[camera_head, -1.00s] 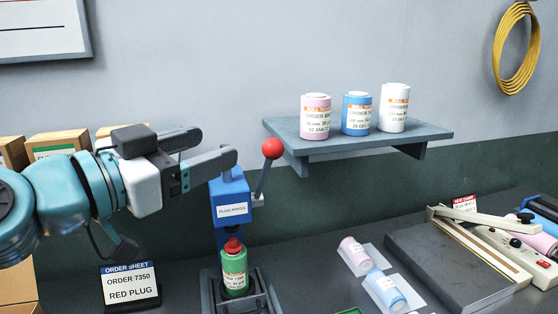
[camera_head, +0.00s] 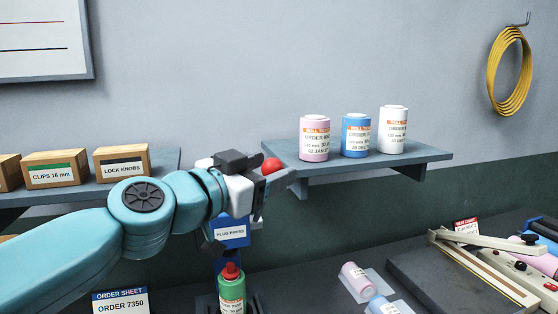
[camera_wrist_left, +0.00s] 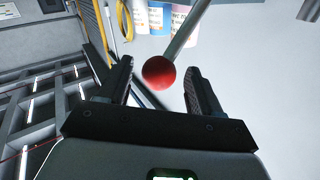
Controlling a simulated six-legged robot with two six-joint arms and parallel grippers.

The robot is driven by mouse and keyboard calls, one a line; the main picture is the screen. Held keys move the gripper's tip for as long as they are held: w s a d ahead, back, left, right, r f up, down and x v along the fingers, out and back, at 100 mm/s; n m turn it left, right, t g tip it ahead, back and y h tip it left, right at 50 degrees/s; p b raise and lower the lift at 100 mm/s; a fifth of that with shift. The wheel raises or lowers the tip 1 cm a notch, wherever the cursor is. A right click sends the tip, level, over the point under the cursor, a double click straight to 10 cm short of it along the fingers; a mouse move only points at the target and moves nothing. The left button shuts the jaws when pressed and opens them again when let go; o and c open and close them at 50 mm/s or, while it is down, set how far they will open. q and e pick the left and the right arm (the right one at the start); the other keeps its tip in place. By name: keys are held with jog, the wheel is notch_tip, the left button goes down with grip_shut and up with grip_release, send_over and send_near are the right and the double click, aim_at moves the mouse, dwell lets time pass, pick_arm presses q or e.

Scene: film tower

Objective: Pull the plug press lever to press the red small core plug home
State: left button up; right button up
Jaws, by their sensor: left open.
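The blue plug press (camera_head: 231,233) stands on the bench, partly hidden by my left arm. Its lever ends in a red ball knob (camera_head: 271,165). My left gripper (camera_head: 274,172) is open at the knob. In the left wrist view the red ball knob (camera_wrist_left: 159,73) sits between the two open fingers (camera_wrist_left: 160,85), with a gap to the right finger. The grey lever rod (camera_wrist_left: 186,30) runs up from it. Below the press head stands a green roll (camera_head: 231,292) with the red small core plug (camera_head: 231,271) at its top. My right gripper is not in view.
A wall shelf (camera_head: 430,154) holds pink, blue and white rolls right of the press. Another shelf at left holds small boxes (camera_head: 122,163). An order sheet (camera_head: 120,303) stands at the front left. A heat sealer (camera_head: 485,262) lies at right.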

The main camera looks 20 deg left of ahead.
aim_at(280, 165)
pick_arm(q)
jog(key=x, duration=0.3)
jog(key=shift+d, duration=0.2)
jog(key=shift+w, duration=0.15)
jog(key=shift+a, duration=0.1)
